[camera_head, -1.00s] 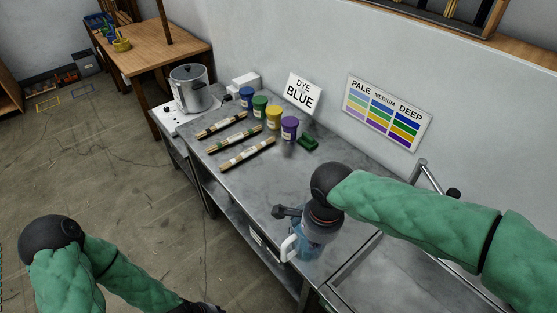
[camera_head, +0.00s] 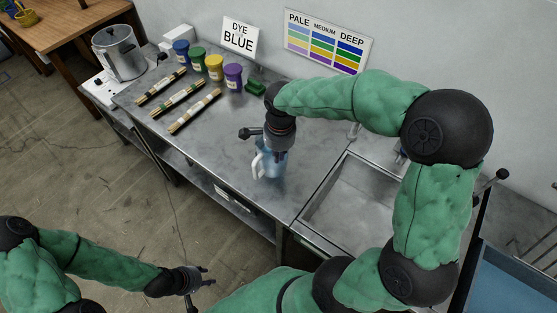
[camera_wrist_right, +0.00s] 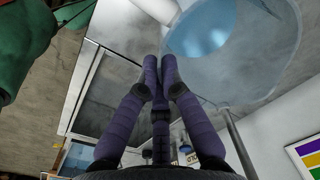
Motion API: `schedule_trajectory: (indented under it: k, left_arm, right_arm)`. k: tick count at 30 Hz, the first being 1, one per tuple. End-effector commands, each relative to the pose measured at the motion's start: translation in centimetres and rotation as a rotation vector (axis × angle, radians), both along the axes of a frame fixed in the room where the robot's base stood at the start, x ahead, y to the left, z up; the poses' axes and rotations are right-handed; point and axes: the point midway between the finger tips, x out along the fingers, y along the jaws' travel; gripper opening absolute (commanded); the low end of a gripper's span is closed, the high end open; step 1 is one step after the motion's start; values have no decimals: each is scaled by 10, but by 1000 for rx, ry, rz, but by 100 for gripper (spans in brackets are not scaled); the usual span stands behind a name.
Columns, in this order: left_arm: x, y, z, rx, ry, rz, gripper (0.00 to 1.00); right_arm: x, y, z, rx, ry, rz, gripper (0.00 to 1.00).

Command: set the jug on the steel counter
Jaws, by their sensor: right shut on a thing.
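The jug (camera_head: 270,168) is clear blue with a white handle on its left side. It is upright over the front part of the steel counter (camera_head: 225,140), just left of the sink. I cannot tell whether its base touches the counter. My right gripper (camera_head: 277,152) comes down from above and is shut on the jug's upper part, hiding some of it. In the right wrist view the fingers (camera_wrist_right: 160,72) are close together beside the large see-through jug (camera_wrist_right: 225,45). My left gripper (camera_head: 206,276) is open and empty, low in front of the counter.
Several dye tubs, including a purple one (camera_head: 233,76), and bundled canes (camera_head: 195,110) stand or lie farther left. A green block (camera_head: 255,87) lies behind the jug. A steel pot (camera_head: 119,52) is at the far left. The sink (camera_head: 350,195) is at right. Counter left of the jug is clear.

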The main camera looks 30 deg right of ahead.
Motion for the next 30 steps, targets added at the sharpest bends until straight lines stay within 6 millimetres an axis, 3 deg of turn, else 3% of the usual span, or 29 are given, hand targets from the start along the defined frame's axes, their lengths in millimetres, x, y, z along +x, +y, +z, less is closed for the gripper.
schedule_trajectory:
  k: [11,24,25,27,30]
  left_arm:
    - [0,0,-8,0,0,0,40]
    - [0,0,-12,0,0,0,40]
    - [0,0,-11,0,0,0,40]
    - [0,0,-11,0,0,0,40]
    - [0,0,-11,0,0,0,40]
  right_arm:
    - [7,-5,-38,0,0,-1,0]
    - [7,-5,-43,0,-2,-1,0]
    - [6,-4,-43,0,1,0,15]
    - [6,-4,-43,0,1,-1,30]
    - [6,-4,-43,0,1,0,30]
